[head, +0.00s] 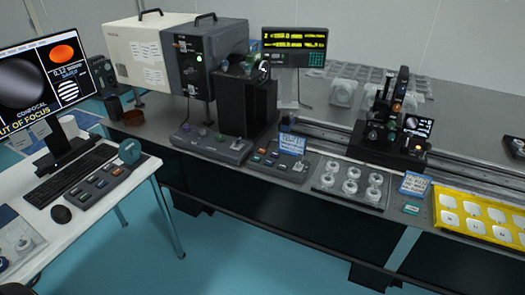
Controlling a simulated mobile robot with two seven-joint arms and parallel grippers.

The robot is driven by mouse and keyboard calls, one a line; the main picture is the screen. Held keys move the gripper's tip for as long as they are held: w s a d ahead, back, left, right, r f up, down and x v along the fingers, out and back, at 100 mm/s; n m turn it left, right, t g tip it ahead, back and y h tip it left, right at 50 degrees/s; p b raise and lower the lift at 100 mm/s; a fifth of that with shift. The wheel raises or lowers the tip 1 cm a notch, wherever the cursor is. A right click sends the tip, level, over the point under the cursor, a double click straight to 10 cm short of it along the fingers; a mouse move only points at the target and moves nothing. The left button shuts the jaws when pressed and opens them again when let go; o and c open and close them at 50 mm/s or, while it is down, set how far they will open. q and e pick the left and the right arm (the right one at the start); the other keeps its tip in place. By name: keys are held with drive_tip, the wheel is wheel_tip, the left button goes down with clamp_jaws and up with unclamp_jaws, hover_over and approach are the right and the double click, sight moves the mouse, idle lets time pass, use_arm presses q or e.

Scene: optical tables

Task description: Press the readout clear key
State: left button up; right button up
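A black digital readout (295,47) with two rows of yellow-green digits stands at the back of the optical table, right of the large cream and grey instrument. I cannot tell which key is the clear key. Neither of my grippers can be made out in the head view.
The cream and grey instrument (180,50) and a black housing (247,105) stand left of the readout. A knob box (212,142), a tray of round white parts (350,184) and a yellow tray (447,212) line the front edge. A white desk (110,205) stands left; the blue floor is clear.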

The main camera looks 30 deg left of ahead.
use_arm(q)
clamp_jaws()
idle(1.4)
